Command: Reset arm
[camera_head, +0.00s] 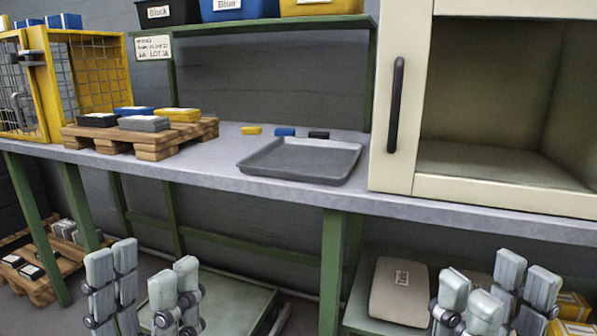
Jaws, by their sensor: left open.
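My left gripper (144,284) is at the bottom left of the head view. Its grey finger pads point up and stand apart, with nothing between them. My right gripper (494,290) is at the bottom right, its pads also pointing up and apart, with nothing seen between them. Both grippers show low in the picture, below the front edge of the grey workbench (270,197), and appear clear of it. The arm links behind the grippers are out of view.
The bench holds a wooden pallet (150,152) with coloured blocks, an empty grey tray (300,174), three small blocks behind it, a yellow mesh cage (88,75) and an open cream cabinet (480,185). Labelled bins stand on a shelf (260,27). Green legs (331,265) support the bench.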

